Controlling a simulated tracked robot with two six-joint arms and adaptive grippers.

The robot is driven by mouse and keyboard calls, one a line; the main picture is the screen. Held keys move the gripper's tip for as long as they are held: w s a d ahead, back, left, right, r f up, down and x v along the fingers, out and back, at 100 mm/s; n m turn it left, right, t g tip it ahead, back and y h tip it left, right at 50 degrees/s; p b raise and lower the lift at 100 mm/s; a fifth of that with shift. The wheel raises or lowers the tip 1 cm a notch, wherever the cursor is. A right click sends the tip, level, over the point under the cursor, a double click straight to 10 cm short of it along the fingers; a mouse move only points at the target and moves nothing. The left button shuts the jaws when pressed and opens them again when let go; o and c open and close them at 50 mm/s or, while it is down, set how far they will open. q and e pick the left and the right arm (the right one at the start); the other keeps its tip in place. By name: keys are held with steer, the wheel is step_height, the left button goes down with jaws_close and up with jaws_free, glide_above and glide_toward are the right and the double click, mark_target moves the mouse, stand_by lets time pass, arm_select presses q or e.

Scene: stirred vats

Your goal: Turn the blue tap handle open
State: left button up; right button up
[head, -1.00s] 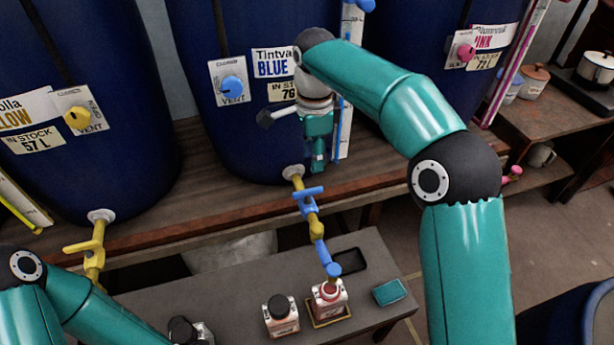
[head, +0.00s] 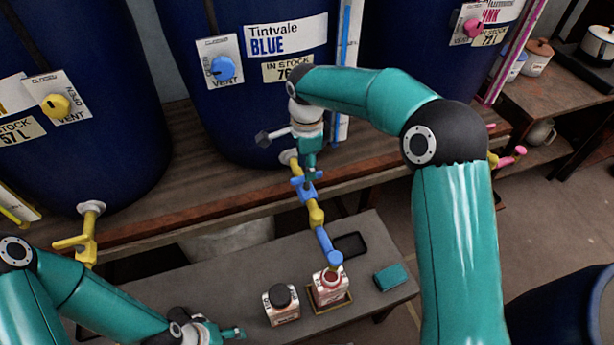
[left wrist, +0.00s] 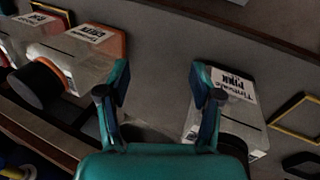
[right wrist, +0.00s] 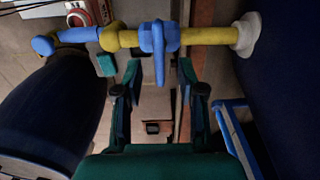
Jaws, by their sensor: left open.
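The blue tap handle (head: 308,193) sits across the yellow pipe at the foot of the blue vat (head: 240,120). In the right wrist view the handle (right wrist: 158,52) lies crosswise to the pipe, just beyond and between the fingertips. My right gripper (head: 308,168) is above the handle and partly covers it in the head view. Its fingers (right wrist: 154,75) are apart, and I cannot tell whether they touch the handle. My left gripper (head: 232,332) is low by the bench, open and empty; its fingers (left wrist: 160,85) show in the left wrist view.
An open bottle (head: 328,292) stands under the tap's blue spout (head: 329,250). A black-capped bottle (head: 283,308) stands beside it. A teal block (head: 392,278) and a black tray (head: 350,244) are on the grey bench. A yellow tap (head: 85,235) is at left.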

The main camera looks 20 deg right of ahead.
steer(key=shift+f, duration=2.3)
jaws_close()
